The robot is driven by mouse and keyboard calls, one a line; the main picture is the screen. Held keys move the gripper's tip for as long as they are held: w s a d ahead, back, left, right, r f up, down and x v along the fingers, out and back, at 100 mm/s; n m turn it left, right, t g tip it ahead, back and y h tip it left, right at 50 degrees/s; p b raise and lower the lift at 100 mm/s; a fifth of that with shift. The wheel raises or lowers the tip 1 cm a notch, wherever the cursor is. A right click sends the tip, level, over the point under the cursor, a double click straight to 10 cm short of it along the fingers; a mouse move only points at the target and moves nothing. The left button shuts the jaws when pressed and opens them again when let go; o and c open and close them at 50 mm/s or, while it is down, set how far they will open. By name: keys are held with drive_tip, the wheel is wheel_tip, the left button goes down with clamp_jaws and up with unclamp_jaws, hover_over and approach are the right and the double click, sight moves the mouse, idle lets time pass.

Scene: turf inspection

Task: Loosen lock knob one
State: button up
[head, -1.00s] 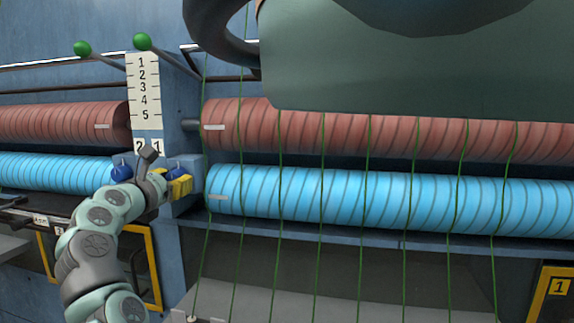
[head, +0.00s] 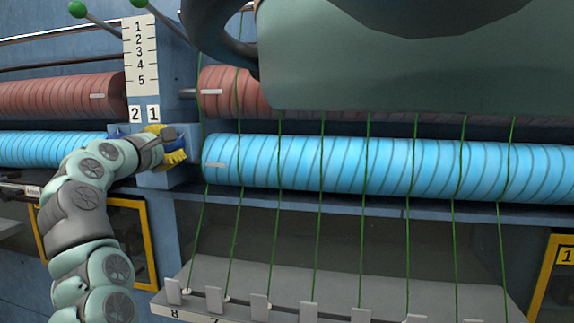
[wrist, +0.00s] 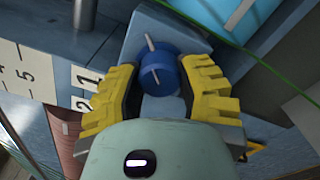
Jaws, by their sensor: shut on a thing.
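Lock knob one (wrist: 158,74) is a blue round knob with a pale pin, seen in the wrist view between my yellow fingers. My gripper (wrist: 160,78) is shut on it, one finger on each side. In the head view my gripper (head: 168,145) is at the blue post, just below the label 1 (head: 153,114). Little of lock knob one (head: 178,145) shows there, as the fingers cover most of it. A second blue knob (head: 115,131) lies to the left, below the label 2 (head: 135,114), partly behind my wrist.
A blue roller (head: 380,166) and a red roller (head: 222,90) run to the right, with green yarns in front. Two green-balled levers (head: 77,10) stand at upper left. A grey-green body (head: 410,60) fills the upper right. A grey ledge (head: 340,285) lies below.

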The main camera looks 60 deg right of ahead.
drive_tip(key=m+b, duration=0.1)
drive_tip(key=m, duration=0.1)
drive_tip(key=m+b, duration=0.1)
drive_tip(key=b, duration=0.1)
drive_tip(key=m+b, duration=0.2)
drive_tip(key=shift+w+f+m, duration=0.1)
drive_tip(key=shift+f+m, duration=0.2)
drive_tip(key=m+b, duration=0.9)
drive_tip(key=m, duration=0.1)
drive_tip(key=shift+r+m, duration=0.15)
drive_tip(key=shift+m, duration=0.25)
clamp_jaws()
drive_tip(key=shift+r+m+b, duration=0.2)
drive_tip(key=shift+m+b, duration=0.95)
drive_tip(key=shift+m, duration=0.95)
drive_tip(key=o, duration=1.2)
unclamp_jaws()
drive_tip(key=shift+r, duration=0.1)
drive_tip(key=shift+v, duration=6.05)
